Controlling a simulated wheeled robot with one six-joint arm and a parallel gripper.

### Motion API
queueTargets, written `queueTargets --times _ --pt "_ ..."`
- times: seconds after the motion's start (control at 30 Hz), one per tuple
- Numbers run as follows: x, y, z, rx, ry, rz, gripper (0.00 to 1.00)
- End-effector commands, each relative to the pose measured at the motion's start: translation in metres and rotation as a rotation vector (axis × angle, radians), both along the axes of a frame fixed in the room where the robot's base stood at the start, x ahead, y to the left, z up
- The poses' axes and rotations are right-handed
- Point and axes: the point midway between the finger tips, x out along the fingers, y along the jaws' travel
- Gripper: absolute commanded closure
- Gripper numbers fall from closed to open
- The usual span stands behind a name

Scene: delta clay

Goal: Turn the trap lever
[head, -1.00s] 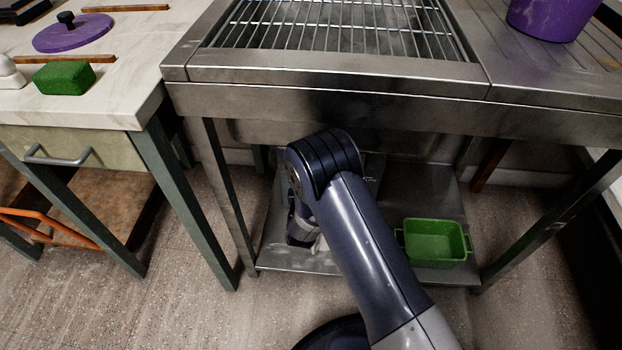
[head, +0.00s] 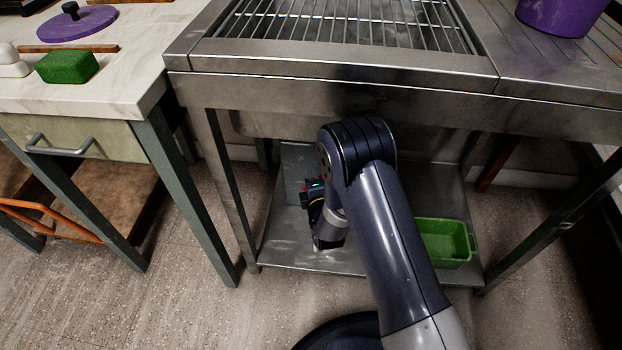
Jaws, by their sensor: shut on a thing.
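The sink unit (head: 340,88) is a steel frame with a wire grid in its top. My arm reaches under its front edge. The trap lever cannot be made out, and the fingertips are too small and hidden to see clearly. I take the held thing to be the trap lever.
A green tub (head: 446,243) stands on the steel lower shelf (head: 290,254), partly behind my forearm. Steel legs bound the space left and right. A counter (head: 90,85) at left holds a green sponge (head: 67,66) and a purple lid (head: 76,25). A purple pot (head: 562,14) stands top right.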

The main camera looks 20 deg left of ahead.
Motion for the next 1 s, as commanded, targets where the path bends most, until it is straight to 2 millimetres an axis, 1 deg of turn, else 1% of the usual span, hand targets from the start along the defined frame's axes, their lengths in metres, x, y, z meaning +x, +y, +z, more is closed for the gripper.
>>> queueTargets --times 0.07,0.1,0.37,0.67,0.77,0.87,1.0 --pt "-0.001 0.0 -0.001 -0.003 0.003 0.0 1.0" --pt "-0.001 0.0 -0.001 -0.003 0.003 0.0 0.87" --pt "0.0 0.0 -0.001 -0.001 0.002 -0.001 0.66" --pt "-0.003 -0.001 0.001 -0.001 0.001 -0.001 0.66" --pt "-0.012 -0.006 0.003 -0.003 0.003 0.0 0.66" --pt "-0.027 -0.014 0.008 -0.004 0.003 0.001 0.66" --pt "-0.053 -0.029 0.013 -0.005 0.004 0.001 0.66"
